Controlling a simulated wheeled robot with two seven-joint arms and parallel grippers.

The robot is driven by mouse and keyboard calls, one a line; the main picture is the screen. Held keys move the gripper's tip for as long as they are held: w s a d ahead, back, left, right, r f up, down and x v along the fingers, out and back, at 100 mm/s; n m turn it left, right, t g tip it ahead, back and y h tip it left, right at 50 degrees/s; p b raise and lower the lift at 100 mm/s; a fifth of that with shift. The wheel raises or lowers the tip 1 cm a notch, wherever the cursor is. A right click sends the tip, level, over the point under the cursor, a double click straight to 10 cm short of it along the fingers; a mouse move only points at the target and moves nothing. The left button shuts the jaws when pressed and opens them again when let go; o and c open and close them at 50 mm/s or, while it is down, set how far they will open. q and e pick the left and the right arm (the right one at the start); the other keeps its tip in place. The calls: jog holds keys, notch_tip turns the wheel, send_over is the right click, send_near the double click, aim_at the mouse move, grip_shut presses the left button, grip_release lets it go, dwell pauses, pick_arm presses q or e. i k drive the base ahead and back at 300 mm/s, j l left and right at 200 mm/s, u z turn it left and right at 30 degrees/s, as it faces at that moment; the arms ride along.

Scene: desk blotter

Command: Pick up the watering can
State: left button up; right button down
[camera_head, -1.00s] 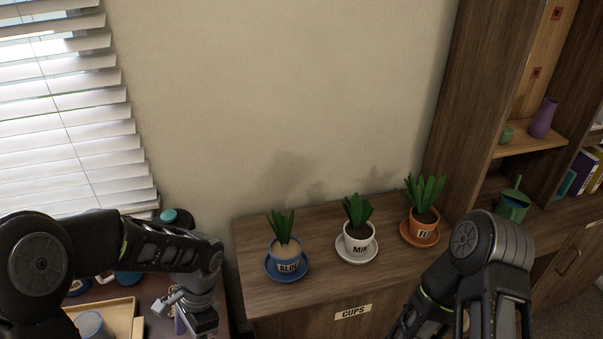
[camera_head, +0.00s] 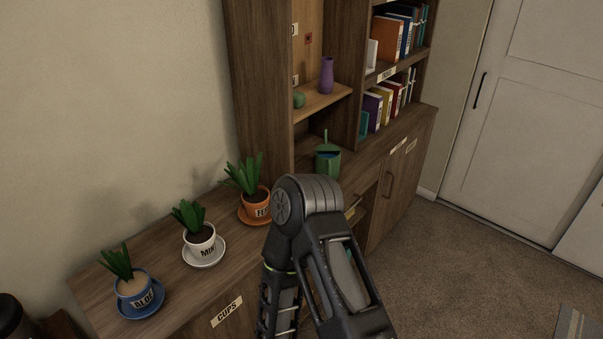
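The green watering can (camera_head: 327,163) stands upright on the cabinet top, in the lower opening of the wooden shelf unit. The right gripper is not visible. The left gripper is out of view; only a dark piece, which may be my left arm, shows at the lower left edge.
Potted plants in a blue pot (camera_head: 135,287), a white pot (camera_head: 201,238) and an orange pot (camera_head: 256,205) stand on saucers left of my arm. A purple vase (camera_head: 326,76) and a small green object (camera_head: 299,100) sit on the shelf above.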

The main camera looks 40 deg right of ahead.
aim_at(327, 156)
jog(key=z, duration=1.7)
jog(key=i+l, duration=0.1)
jog(key=i, duration=0.45)
